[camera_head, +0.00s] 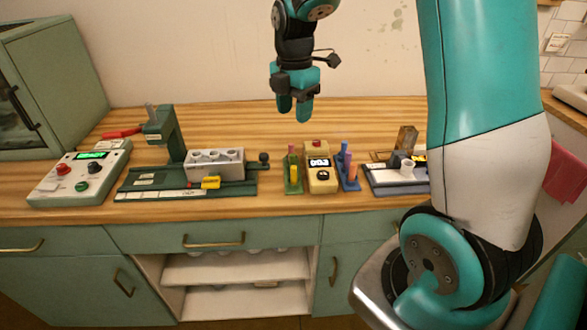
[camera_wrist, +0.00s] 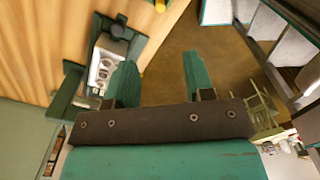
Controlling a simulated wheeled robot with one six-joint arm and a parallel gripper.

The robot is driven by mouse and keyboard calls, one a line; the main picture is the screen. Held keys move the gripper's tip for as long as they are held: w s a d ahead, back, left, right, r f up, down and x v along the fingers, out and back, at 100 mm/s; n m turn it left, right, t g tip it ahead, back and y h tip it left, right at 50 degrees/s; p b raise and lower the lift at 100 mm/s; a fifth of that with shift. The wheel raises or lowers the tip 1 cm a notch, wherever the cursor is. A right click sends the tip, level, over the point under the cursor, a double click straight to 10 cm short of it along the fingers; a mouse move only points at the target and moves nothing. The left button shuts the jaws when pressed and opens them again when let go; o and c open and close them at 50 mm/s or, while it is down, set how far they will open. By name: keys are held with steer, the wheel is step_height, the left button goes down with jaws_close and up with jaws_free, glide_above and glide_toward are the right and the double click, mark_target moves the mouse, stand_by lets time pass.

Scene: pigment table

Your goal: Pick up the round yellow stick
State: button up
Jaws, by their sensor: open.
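In the head view a yellow stick (camera_head: 295,173) stands upright in a small green holder (camera_head: 292,188) near the middle of the table. A pink stick (camera_head: 291,152) stands behind it in the same holder. My gripper (camera_head: 294,108) hangs above and behind the holder, well clear of it, fingers pointing down, apart and empty. In the wrist view my gripper's green fingers (camera_wrist: 158,75) are spread with nothing between them. A small yellow piece (camera_wrist: 160,5) shows at that view's top edge; I cannot tell what it is.
Right of the holder stand a yellow box with a display (camera_head: 321,177) and a blue holder (camera_head: 347,178) with several sticks. A green bench device with a grey block (camera_head: 215,162) is to the left, a control box (camera_head: 78,172) further left. The wooden table behind is mostly clear.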

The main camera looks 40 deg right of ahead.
mark_target(294, 167)
step_height(294, 167, down, 17)
steer(key=shift+f+p, duration=0.1)
steer(key=shift+p, duration=1.15)
jaws_close()
